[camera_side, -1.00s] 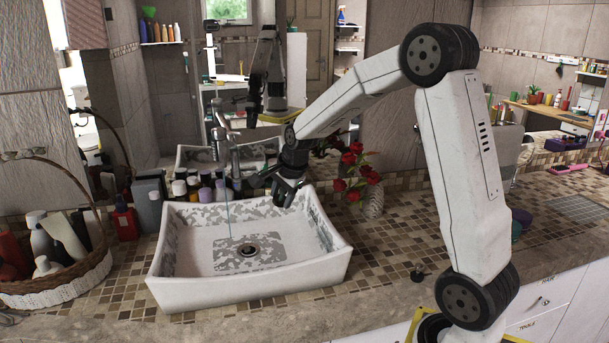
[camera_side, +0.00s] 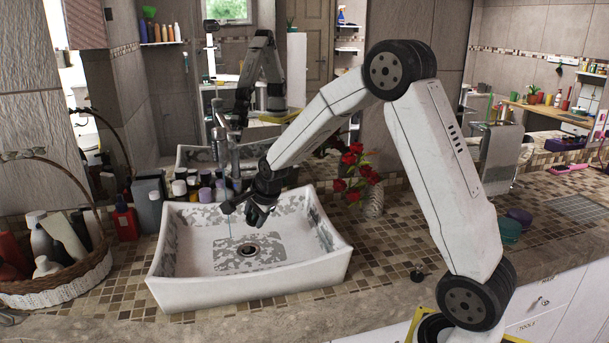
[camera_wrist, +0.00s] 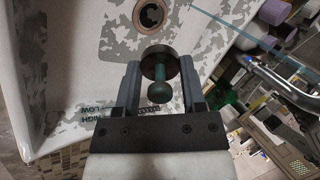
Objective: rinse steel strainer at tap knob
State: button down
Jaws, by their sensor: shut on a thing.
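In the side view the strainer (camera_side: 228,207) appears as a small dark shape left of the fingers. A thin water stream (camera_side: 230,228) runs down into the sink. In the wrist view the stream (camera_wrist: 250,40) passes to the right of the strainer; I cannot tell whether they touch.
The sink (camera_side: 185,285) has an open drain (camera_side: 249,250). Bottles (camera_side: 200,187) stand behind it. A basket (camera_side: 60,290) of bottles is at the left. Red flowers (camera_side: 352,160) in a vase (camera_side: 373,202) are behind right. The tiled counter right of the sink has free room.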

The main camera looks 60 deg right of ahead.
jog(key=shift+w, duration=0.15)
jog(key=w+d+f, duration=0.1)
jog(key=w, duration=0.5)
jog(key=w+d+f, duration=0.1)
jog(key=w+d, duration=0.1)
jog(key=w, duration=0.5)
jog(key=shift+w+f, duration=0.15)
jog(key=shift+f, duration=0.2)
dwell(0.6)
jog(key=shift+d, duration=0.15)
jog(key=shift+d, duration=0.55)
dwell(0.7)
jog(key=shift+a, duration=0.55)
dwell(0.4)
jog(key=s+a, duration=0.2)
jog(key=s, duration=0.5)
jog(key=shift+s, duration=0.35)
dwell(0.8)
dwell(1.3)
